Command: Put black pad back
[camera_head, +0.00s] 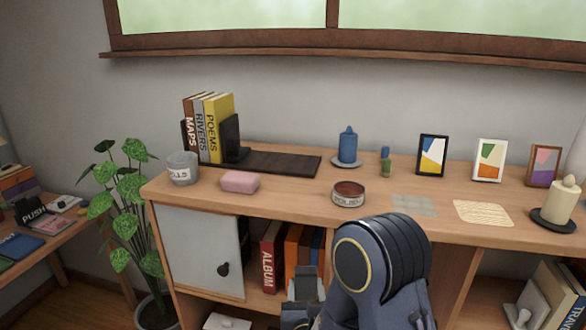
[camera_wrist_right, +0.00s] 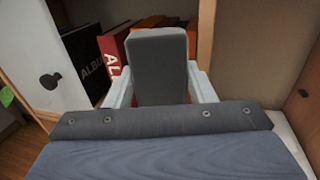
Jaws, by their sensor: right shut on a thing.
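My right gripper (camera_head: 304,300) is in front of the sideboard, below its top edge, before the open shelf with books. In the right wrist view my right gripper (camera_wrist_right: 162,88) has its two pale fingers on either side of a dark grey, near-black rectangular pad (camera_wrist_right: 158,62). It is shut on this pad, which stands upright between the fingers. The pad also shows small in the head view (camera_head: 305,281). My right arm hides part of the sideboard front. My left gripper is not in view.
The sideboard top (camera_head: 300,202) holds a pink block (camera_head: 240,182), a round tin (camera_head: 348,194), a grey cup (camera_head: 183,168), a blue candle (camera_head: 347,146) and picture frames. Books in a dark bookend (camera_head: 230,137) stand at the back left. A red album (camera_head: 269,258) stands in the shelf.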

